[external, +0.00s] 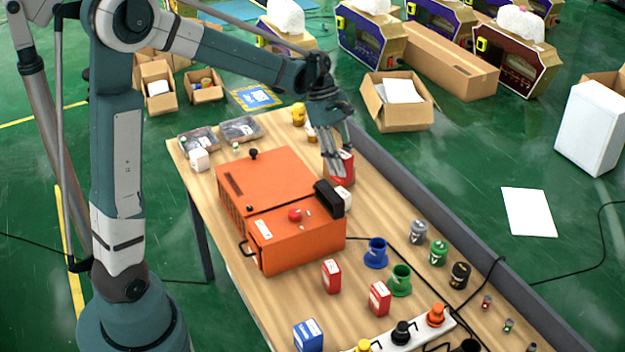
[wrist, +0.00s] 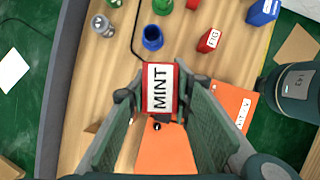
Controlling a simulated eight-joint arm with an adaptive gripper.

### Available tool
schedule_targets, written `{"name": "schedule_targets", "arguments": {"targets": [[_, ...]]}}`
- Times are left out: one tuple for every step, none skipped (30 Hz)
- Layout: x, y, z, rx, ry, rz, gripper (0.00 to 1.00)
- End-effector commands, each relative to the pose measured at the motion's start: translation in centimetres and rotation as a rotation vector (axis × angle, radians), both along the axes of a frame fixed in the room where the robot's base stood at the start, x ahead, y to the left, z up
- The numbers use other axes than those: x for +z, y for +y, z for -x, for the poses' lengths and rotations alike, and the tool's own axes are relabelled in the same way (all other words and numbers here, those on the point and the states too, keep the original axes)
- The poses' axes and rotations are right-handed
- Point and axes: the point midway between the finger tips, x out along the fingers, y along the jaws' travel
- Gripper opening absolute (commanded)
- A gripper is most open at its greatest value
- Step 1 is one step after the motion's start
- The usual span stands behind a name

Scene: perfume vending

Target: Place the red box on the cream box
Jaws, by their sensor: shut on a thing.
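My gripper (external: 336,160) is shut on a red box (external: 346,168) at the far right side of the orange machine. Whether the box clears the table is hard to tell. A small pale box (external: 343,198) stands just in front of it, partly hidden by the machine's black part. Another whitish box (external: 199,160) stands at the table's far left corner. I cannot tell which one is the cream box.
The orange machine (external: 275,180) fills the table's middle. Two other red boxes, one nearer the machine (external: 331,277) and one further right (external: 380,298), stand in front with a blue box (external: 308,335). A blue cup (external: 376,253) and green cup (external: 400,280) stand nearby. A grey wall edges the right.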

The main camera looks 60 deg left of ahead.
Motion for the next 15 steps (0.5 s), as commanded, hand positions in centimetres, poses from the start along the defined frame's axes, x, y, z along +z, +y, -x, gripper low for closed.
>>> {"name": "schedule_targets", "arguments": {"targets": [[0.0, 1.0, -0.8, 0.011, 0.0, 0.0, 0.1], [0.0, 1.6, -1.1, 0.017, 0.0, 0.0, 0.1], [-0.2, 2.3, -1.7, 0.026, 0.0, 0.0, 0.1], [-0.2, 2.9, -2.0, 0.031, 0.0, 0.0, 0.1], [-0.3, 3.4, -2.4, 0.037, 0.0, 0.0, 0.1], [-0.5, 4.1, -2.9, 0.044, 0.0, 0.0, 0.1], [-0.6, 4.7, -3.2, 0.051, 0.0, 0.0, 0.1], [-0.7, 5.2, -3.5, 0.057, 0.0, 0.0, 0.1], [-0.8, 6.0, -4.0, 0.065, 0.0, 0.0, 0.1], [-0.9, 6.6, -4.3, 0.072, -0.001, 0.0, 0.1], [-1.1, 7.1, -4.7, 0.077, -0.001, 0.0, 0.1], [-1.2, 7.9, -5.1, 0.085, -0.001, 0.0, 0.1], [-1.4, 8.4, -5.4, 0.091, 0.0, 0.0, 0.1], [-1.5, 9.0, -5.7, 0.096, 0.0, 0.0, 0.1], [-1.7, 9.7, -6.1, 0.104, 0.0, 0.0, 0.1]]}}
